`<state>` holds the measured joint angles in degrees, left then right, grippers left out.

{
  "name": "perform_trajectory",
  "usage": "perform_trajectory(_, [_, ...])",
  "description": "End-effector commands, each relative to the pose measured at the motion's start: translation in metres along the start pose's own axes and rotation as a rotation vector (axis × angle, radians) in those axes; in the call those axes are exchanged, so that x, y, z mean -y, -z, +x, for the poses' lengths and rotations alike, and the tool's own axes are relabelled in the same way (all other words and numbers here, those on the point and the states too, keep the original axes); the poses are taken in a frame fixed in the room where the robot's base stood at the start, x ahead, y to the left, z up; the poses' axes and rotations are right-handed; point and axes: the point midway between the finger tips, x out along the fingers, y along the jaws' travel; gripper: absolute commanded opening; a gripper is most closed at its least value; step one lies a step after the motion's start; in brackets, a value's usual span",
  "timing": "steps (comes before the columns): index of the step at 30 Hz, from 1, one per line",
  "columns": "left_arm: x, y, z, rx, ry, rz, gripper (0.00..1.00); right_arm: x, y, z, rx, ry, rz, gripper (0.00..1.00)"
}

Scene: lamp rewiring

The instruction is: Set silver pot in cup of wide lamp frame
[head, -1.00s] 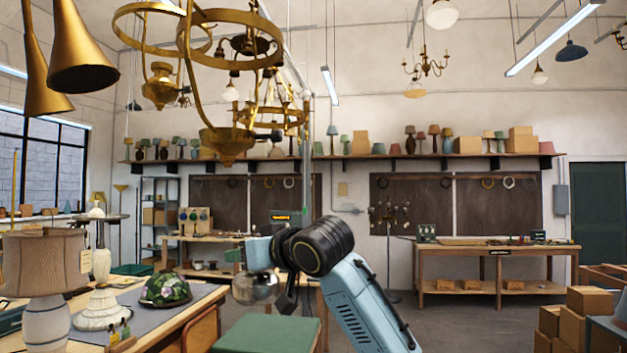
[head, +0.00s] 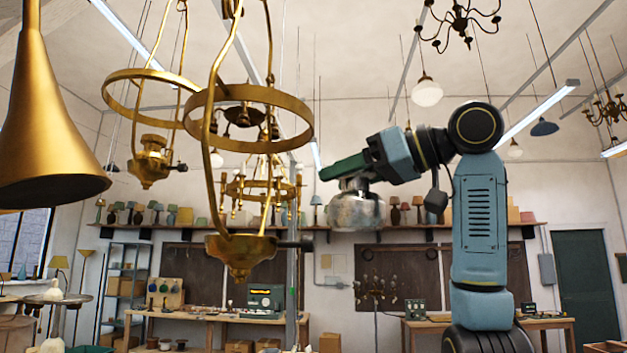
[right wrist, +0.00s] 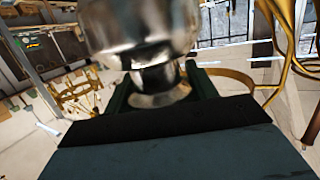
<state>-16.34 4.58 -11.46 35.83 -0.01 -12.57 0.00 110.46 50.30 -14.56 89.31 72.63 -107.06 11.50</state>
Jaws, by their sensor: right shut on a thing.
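The silver pot (head: 356,211) hangs from my right gripper (head: 348,172) in the head view, round and shiny. My right gripper is shut on its narrow neck, which also shows in the right wrist view (right wrist: 157,78). The wide lamp frame is a brass hanging frame with a broad ring (head: 248,118) and curved arms. Its cup (head: 241,250) is at the bottom of the arms. The pot is right of the cup and higher in the picture, apart from the frame. My left gripper does not show.
Another brass ring frame (head: 148,165) hangs behind at left. A large brass cone shade (head: 45,125) fills the far left. A chandelier (head: 262,190) hangs behind the wide frame. Open air lies between the pot and the frame.

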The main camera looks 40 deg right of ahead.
Motion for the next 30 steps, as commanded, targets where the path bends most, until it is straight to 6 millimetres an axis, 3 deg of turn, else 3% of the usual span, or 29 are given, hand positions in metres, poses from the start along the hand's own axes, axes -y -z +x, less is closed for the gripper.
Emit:
perform_trajectory(3, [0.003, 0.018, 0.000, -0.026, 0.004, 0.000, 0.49, 0.001, 0.003, -0.005, -0.006, 0.003, -0.001, 0.25])
perform_trajectory(5, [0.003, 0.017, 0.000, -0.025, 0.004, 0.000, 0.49, 0.001, 0.003, -0.004, -0.006, 0.004, -0.002, 0.25])
perform_trajectory(12, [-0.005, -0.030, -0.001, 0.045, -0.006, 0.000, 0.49, 0.007, 0.005, 0.011, -0.003, 0.004, -0.003, 0.25])
perform_trajectory(15, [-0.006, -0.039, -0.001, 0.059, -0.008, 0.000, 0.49, 0.011, 0.006, 0.018, -0.004, 0.004, -0.002, 0.25])
perform_trajectory(19, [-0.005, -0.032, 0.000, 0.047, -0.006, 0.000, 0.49, 0.015, 0.008, 0.028, -0.004, 0.004, -0.002, 0.25])
perform_trajectory(25, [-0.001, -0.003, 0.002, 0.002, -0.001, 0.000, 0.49, 0.021, 0.010, 0.043, -0.004, 0.004, -0.001, 0.25])
perform_trajectory(30, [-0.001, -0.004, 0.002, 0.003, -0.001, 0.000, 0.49, 0.026, 0.012, 0.055, -0.004, 0.003, -0.001, 0.25])
